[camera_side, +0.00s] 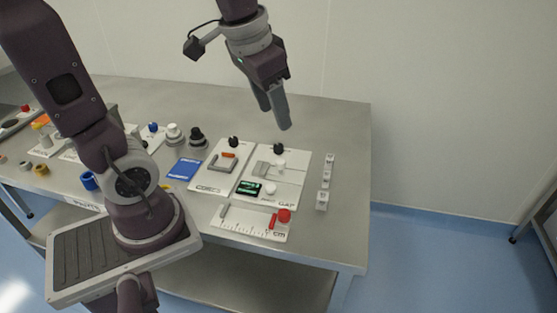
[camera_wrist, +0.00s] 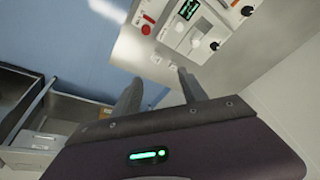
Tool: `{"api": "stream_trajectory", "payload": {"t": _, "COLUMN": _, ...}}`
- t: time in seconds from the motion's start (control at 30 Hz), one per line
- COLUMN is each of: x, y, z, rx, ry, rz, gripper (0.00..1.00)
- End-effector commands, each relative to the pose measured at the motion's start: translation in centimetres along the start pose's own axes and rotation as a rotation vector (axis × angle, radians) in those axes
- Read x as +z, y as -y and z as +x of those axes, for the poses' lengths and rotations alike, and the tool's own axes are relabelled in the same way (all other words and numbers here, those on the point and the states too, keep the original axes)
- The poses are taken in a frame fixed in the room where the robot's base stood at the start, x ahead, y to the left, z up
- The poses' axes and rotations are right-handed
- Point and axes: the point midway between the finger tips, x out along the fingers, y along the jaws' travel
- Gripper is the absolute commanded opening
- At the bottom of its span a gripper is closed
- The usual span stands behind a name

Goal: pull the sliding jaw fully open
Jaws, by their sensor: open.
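A white ruler board marked "cm" (camera_side: 245,222) lies at the front edge of the table. It bears a short grey upright jaw (camera_side: 224,210) at its left, a red bar (camera_side: 272,221) and a round red knob (camera_side: 284,215) at its right; the red bar looks like the sliding jaw, apart from the grey one. In the wrist view the red knob (camera_wrist: 146,29) shows beyond the fingers. My gripper (camera_side: 281,114) is open and empty, high above the back of the table. In the wrist view its two fingers (camera_wrist: 160,85) stand apart with nothing between them.
Behind the ruler board are a white "GAP" board (camera_side: 290,187) with a green display (camera_side: 249,187) and another white board (camera_side: 205,187). Small white blocks (camera_side: 322,200) stand to the right. Blue pad (camera_side: 185,168) and several knobs lie left. The table's right end is bare.

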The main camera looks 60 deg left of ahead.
Motion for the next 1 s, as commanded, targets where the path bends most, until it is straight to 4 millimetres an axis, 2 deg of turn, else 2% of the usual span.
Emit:
{"api": "stream_trajectory", "payload": {"t": 0.03, "x": -1.9, "y": 1.8, "z": 2.6, "rx": -0.003, "ry": 0.058, "rz": -0.007, "gripper": 0.5}}
{"api": "stream_trajectory", "payload": {"t": 0.1, "x": -4.2, "y": 4.7, "z": 6.7, "rx": 0.0, "ry": 0.122, "rz": -0.005, "gripper": 0.5}}
{"api": "stream_trajectory", "payload": {"t": 0.17, "x": -5.3, "y": 7.1, "z": 10.6, "rx": 0.008, "ry": 0.174, "rz": -0.004, "gripper": 0.5}}
{"api": "stream_trajectory", "payload": {"t": 0.2, "x": -5.6, "y": 8.7, "z": 13.1, "rx": 0.016, "ry": 0.205, "rz": -0.004, "gripper": 0.5}}
{"api": "stream_trajectory", "payload": {"t": 0.3, "x": -5.4, "y": 11.7, "z": 18.6, "rx": 0.037, "ry": 0.263, "rz": -0.002, "gripper": 0.5}}
{"api": "stream_trajectory", "payload": {"t": 0.4, "x": -4.8, "y": 13.4, "z": 22.0, "rx": 0.053, "ry": 0.295, "rz": -0.001, "gripper": 0.5}}
{"api": "stream_trajectory", "payload": {"t": 0.53, "x": -4.3, "y": 14.0, "z": 24.0, "rx": 0.061, "ry": 0.309, "rz": 0.002, "gripper": 0.5}}
{"api": "stream_trajectory", "payload": {"t": 0.8, "x": -2.7, "y": 13.6, "z": 28.7, "rx": 0.062, "ry": 0.31, "rz": 0.002, "gripper": 0.5}}
{"api": "stream_trajectory", "payload": {"t": 1.0, "x": -2.3, "y": 13.5, "z": 30.1, "rx": 0.061, "ry": 0.308, "rz": 0.001, "gripper": 0.5}}
